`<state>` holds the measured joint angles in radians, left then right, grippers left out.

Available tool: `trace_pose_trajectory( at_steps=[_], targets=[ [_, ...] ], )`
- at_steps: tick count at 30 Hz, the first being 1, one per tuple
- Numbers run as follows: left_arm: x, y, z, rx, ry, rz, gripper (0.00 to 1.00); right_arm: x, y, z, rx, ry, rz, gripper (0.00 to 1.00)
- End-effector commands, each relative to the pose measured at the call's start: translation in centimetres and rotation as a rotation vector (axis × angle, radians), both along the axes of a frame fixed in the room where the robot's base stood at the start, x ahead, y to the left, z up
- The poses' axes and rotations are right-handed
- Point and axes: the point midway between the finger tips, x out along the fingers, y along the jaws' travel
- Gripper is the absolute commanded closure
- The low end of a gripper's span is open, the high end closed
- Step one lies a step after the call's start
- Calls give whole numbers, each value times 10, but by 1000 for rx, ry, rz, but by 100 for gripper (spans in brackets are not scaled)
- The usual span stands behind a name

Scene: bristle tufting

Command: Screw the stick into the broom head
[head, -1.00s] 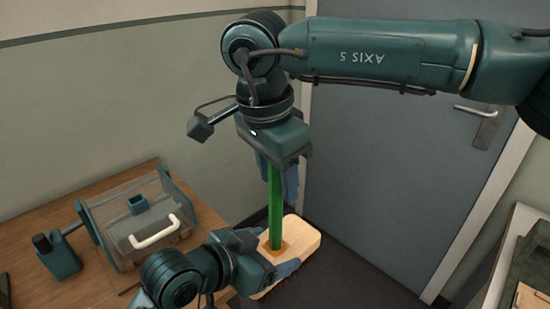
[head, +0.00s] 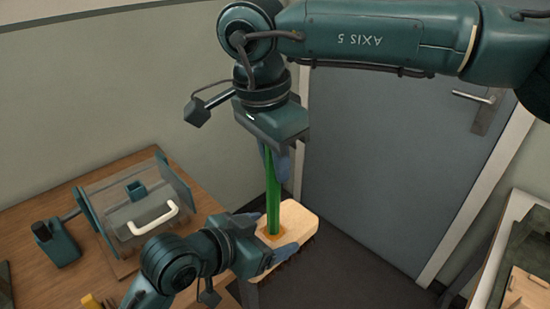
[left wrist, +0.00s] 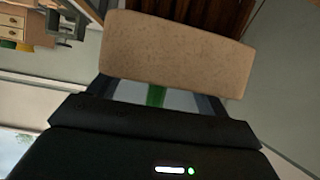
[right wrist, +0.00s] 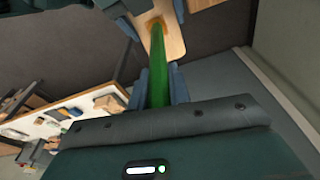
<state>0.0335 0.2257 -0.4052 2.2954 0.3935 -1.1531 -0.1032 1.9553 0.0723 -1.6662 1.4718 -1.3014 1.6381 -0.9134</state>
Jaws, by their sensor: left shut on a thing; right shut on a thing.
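The green stick (head: 272,199) stands nearly upright with its lower end at the orange-rimmed socket in the top of the wooden broom head (head: 298,222). I cannot tell how deep the stick sits. My right gripper (head: 274,168) is shut on the upper part of the stick, which also shows in the right wrist view (right wrist: 158,65). My left gripper (head: 268,252) is shut on the broom head from the near side. In the left wrist view the broom head (left wrist: 175,52) fills the space before the fingers, with a bit of green behind it.
At left a wooden table (head: 35,222) carries a clear-lidded box with a white handle (head: 154,218) and a teal holder (head: 56,242). A grey door (head: 385,150) stands behind. A bench with a wooden tray (head: 525,293) is at right. The floor below the broom head is clear.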

Motion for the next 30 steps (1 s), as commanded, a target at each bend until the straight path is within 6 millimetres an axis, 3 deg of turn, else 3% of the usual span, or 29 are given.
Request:
trace_pose_trajectory(
  at_steps=[5,16,21,22,30],
  targets=[
    [0,0,2,-1,-4,-1,86,0,0,0,2,1,-176,100],
    [0,0,2,-2,-5,-1,86,-2,0,-1,2,4,-981,100],
    [0,0,2,-2,-5,-1,86,-3,0,-1,2,4,-1004,100],
    [0,0,2,-2,-5,-1,86,-3,0,-1,3,3,-1004,80],
    [0,0,2,-3,-4,0,86,-3,-1,-1,2,3,-1002,57]
  ],
)
